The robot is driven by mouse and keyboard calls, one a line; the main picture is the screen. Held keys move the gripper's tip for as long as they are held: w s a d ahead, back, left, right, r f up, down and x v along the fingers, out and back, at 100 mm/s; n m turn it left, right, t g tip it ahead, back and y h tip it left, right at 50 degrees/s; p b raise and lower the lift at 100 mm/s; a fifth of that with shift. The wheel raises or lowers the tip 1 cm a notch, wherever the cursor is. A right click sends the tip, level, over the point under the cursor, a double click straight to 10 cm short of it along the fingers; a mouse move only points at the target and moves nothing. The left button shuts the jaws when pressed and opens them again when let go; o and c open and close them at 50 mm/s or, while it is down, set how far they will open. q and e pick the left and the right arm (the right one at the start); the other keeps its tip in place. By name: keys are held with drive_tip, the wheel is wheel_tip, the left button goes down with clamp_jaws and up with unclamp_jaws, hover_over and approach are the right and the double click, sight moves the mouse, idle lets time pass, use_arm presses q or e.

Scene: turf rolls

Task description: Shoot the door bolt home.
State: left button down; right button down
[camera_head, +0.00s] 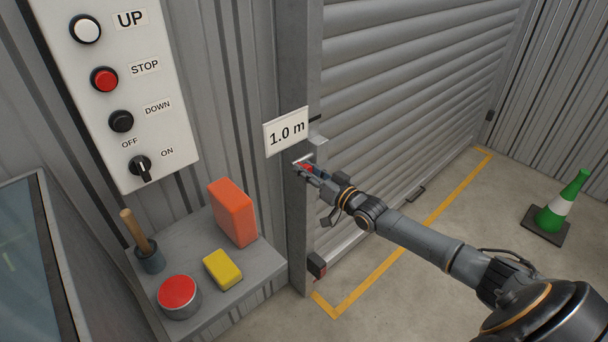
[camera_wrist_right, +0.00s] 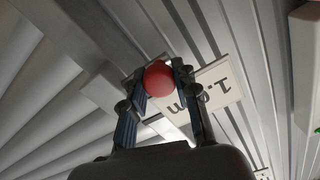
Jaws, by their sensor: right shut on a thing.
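The door bolt's red knob (camera_wrist_right: 159,79) sits between the fingers of my right gripper (camera_wrist_right: 156,88) in the right wrist view. In the head view my right gripper (camera_head: 312,172) is at the bolt on the door post, just below the 1.0 m sign, and only a bit of the red knob (camera_head: 308,168) shows. The gripper is shut on the knob. The grey roller door (camera_head: 410,75) is down behind it. The bolt's rod and its socket are mostly hidden by the gripper, so how far it is shot cannot be told. My left gripper is not in view.
A control panel (camera_head: 70,50) hangs at left. Below it a shelf (camera_head: 205,238) bears an orange block (camera_head: 232,212), a yellow sponge (camera_head: 222,269), a red-topped tin (camera_head: 178,296) and a wooden-handled tool (camera_head: 142,240). A green cone (camera_head: 563,205) stands at right. The floor between is clear.

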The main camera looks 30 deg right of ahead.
drive_tip(key=shift+d+r, duration=0.1)
drive_tip(key=shift+d, duration=0.1)
drive_tip(key=c, duration=1)
unclamp_jaws()
drive_tip(key=shift+d, duration=0.15)
drive_tip(key=s+d, duration=0.2)
drive_tip(key=s, duration=0.9)
drive_tip(key=shift+s, duration=0.4)
drive_tip(key=shift+d+f, duration=0.15)
drive_tip(key=shift+f, duration=0.05)
